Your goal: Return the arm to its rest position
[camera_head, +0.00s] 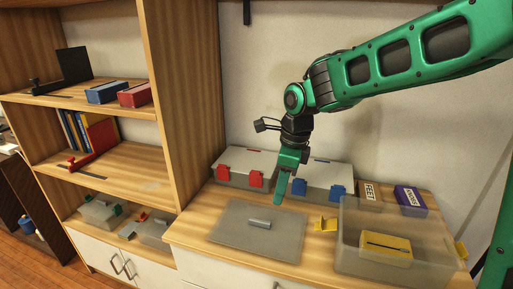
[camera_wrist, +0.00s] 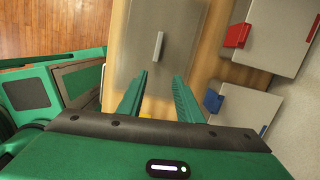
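My green arm (camera_head: 400,75) reaches in from the right over the wooden counter, bent so the wrist hangs down. My gripper (camera_head: 281,198) points down above the counter, near the two latched cases and above the far edge of a grey lid (camera_head: 235,238). In the wrist view my gripper (camera_wrist: 158,74) has its two green fingers apart with nothing between them. The lid's light handle (camera_wrist: 158,46) lies beyond the fingertips and apart from them; it also shows in the head view (camera_head: 259,223).
A clear open case (camera_head: 350,258) with yellow latches holds a yellow box (camera_head: 385,248). Closed cases with red latches (camera_head: 240,168) and blue latches (camera_head: 322,184) stand at the back. Small brown (camera_head: 369,196) and purple (camera_head: 410,200) boxes stand right. A wooden shelf (camera_head: 185,100) rises left.

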